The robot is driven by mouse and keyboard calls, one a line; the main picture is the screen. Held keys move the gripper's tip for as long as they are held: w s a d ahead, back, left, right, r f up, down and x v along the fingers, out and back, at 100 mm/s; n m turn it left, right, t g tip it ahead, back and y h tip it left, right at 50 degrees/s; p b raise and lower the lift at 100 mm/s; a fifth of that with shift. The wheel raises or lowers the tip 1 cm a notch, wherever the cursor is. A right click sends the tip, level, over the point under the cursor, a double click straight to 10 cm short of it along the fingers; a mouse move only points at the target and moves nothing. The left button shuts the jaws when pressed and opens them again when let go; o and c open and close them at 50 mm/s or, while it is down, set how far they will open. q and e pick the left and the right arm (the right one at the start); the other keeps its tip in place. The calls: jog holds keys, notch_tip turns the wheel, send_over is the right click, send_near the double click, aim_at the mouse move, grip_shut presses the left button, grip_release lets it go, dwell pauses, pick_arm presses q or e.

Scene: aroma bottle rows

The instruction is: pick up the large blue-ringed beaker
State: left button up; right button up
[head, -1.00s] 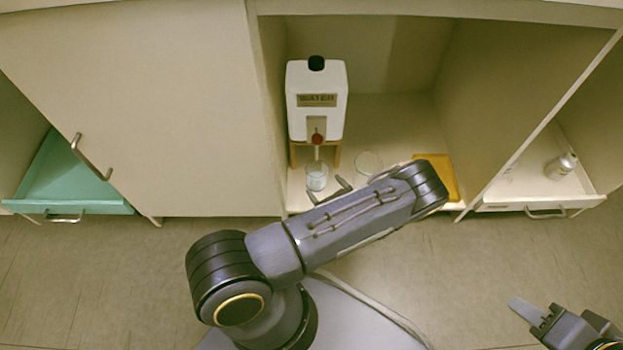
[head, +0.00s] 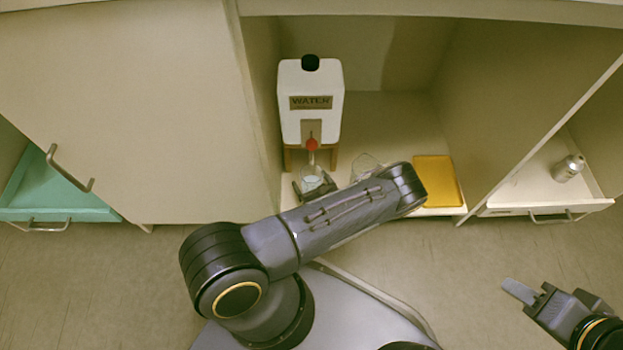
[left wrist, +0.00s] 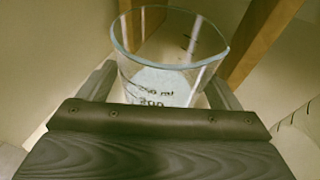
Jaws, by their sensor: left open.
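A clear glass beaker (head: 312,174) with pale contents stands under the red tap of the water tank. In the left wrist view the same beaker (left wrist: 168,62) shows a bluish rim and dark volume marks. My left gripper (head: 313,186) is open, with one finger on each side of this beaker; whether either finger touches it is unclear. A second glass vessel (head: 364,164) stands to its right, partly hidden by my left arm. I cannot make out any coloured ring on it. My right gripper (head: 530,292) is low at the right, apart from the glassware; its opening is unclear.
The white water tank (head: 311,98) stands on a wooden stand (head: 333,157) behind the beaker. A yellow tray (head: 436,180) lies right of the second vessel. Cabinet walls bound the niche. A bottle (head: 568,168) lies in the right drawer; a green drawer (head: 55,190) is far left.

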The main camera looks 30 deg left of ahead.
pick_arm(q)
jog(key=c, duration=1.1)
jog(key=shift+c, duration=0.5)
jog(key=shift+r, duration=0.1)
